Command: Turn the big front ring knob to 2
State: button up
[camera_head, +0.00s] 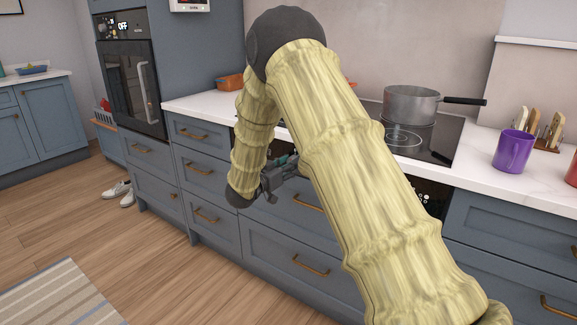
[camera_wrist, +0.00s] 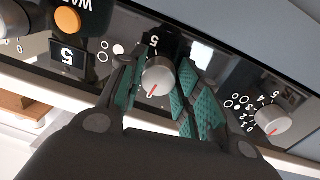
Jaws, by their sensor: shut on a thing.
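In the wrist view a silver round knob (camera_wrist: 158,77) with a red pointer mark stands on the black control panel. Its pointer faces down and slightly left in the picture. In the head view my gripper (camera_head: 276,178) is at the cabinet front below the hob, and my arm hides the knob.
Another silver knob (camera_wrist: 272,120) with a printed number scale sits to the right in the wrist view. An orange button (camera_wrist: 68,20) and a display reading 5 (camera_wrist: 68,57) are at left. A saucepan (camera_head: 411,104) stands on the hob; a purple mug (camera_head: 513,151) is right.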

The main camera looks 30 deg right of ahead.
jog(key=m, duration=0.9)
jog(key=shift+m+y+b, duration=0.3)
jog(key=shift+y, duration=0.1)
dwell(0.4)
jog(key=o, duration=1)
jog(key=shift+a+r, duration=0.1)
jog(key=shift+a, duration=0.05)
jog(key=v, duration=1.1)
jog(key=shift+s+a, duration=0.25)
jog(key=shift+a, duration=0.1)
